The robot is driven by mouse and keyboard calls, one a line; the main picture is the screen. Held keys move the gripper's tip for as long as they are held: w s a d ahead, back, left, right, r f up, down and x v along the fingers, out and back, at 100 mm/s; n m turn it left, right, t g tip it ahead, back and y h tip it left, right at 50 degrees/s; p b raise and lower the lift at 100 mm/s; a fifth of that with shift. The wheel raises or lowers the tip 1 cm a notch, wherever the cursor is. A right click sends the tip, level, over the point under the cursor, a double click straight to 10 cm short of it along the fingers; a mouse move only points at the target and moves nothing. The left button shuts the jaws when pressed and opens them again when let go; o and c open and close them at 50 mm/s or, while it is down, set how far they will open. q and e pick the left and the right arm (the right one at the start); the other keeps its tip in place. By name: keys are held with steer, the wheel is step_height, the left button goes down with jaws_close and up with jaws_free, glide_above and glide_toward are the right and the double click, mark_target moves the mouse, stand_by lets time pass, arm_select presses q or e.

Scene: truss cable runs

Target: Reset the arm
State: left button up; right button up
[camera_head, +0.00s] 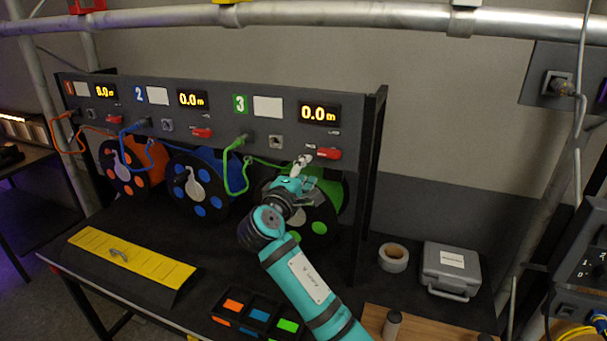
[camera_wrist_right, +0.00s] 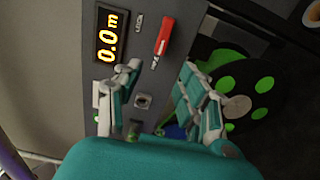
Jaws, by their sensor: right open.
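My right arm reaches up from the bottom of the head view, and its gripper (camera_head: 300,172) is in front of the green cable reel (camera_head: 331,190), below the panel of station 3. In the right wrist view the gripper (camera_wrist_right: 155,95) has its fingers spread apart, with nothing between them. Past the fingers show the red switch (camera_wrist_right: 165,37), the display reading 0.0 m (camera_wrist_right: 112,36), a socket (camera_wrist_right: 143,101) and the green-dotted reel (camera_wrist_right: 240,85). I cannot tell from these frames whether the fingers touch the panel. My left gripper is not in view.
An orange reel (camera_head: 118,172) and a blue reel (camera_head: 196,190) stand to the left. A yellow cable ramp (camera_head: 130,256), a tray with coloured compartments (camera_head: 257,313), a tape roll (camera_head: 393,257) and a grey case (camera_head: 451,268) lie on the black bench. Metal truss tubes (camera_head: 330,14) cross overhead.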

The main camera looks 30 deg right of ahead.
steer(key=shift+s+a, duration=0.3)
steer(key=shift+a, duration=0.05)
steer(key=shift+f, duration=0.1)
